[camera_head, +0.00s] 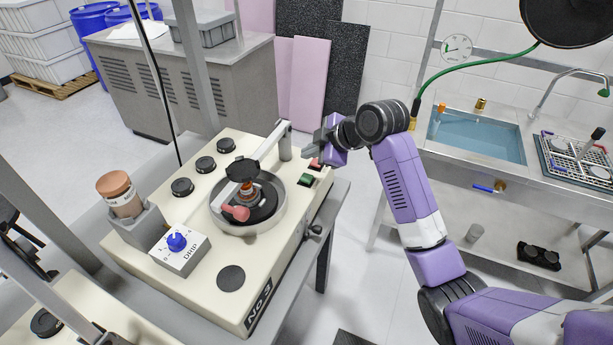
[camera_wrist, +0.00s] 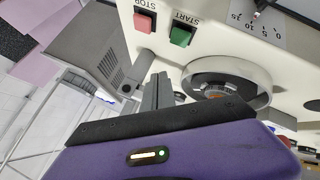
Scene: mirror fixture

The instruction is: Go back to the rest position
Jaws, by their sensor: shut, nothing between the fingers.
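My gripper (camera_head: 311,151) is at the end of my purple arm, at the right rear corner of a cream machine (camera_head: 203,279) marked NO.3. Its grey fingers are together and empty. The green button (camera_head: 306,180) and red button (camera_head: 315,164) also show in the head view, just below the fingers. I cannot tell whether the fingers touch anything.
The machine has a round bowl (camera_head: 219,205) under a swing arm (camera_head: 272,140), and a DRIP box (camera_head: 180,256) with a blue knob. A sink bench (camera_head: 500,177) stands at the right. A grey cabinet (camera_head: 165,85) is behind. Open floor lies between the machine and the sink bench.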

